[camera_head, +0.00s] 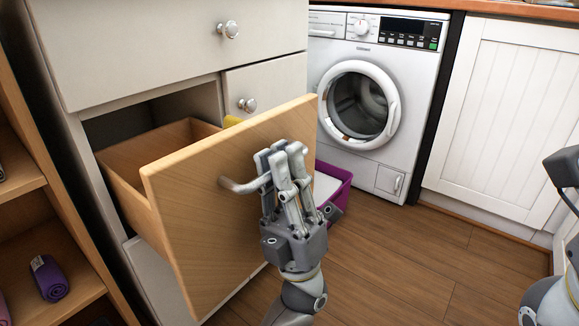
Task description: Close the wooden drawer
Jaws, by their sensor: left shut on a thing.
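The wooden drawer (212,190) is pulled out of the white cabinet at the left, and its tan front panel faces me. Part of its inside shows behind the panel, with something yellow (232,121) in it. The drawer's metal bar handle (236,186) is on the front panel. My left gripper (272,172) is at the handle, its fingers shut around the handle's right part, which they hide. My right arm shows only in part at the right edge, and its gripper's fingers are not in view.
A washing machine (375,95) stands behind, with a purple basket (335,192) on the floor in front of it. A wooden shelf (35,215) with a rolled purple cloth (48,279) is at the left. The wooden floor (420,260) is clear to the right.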

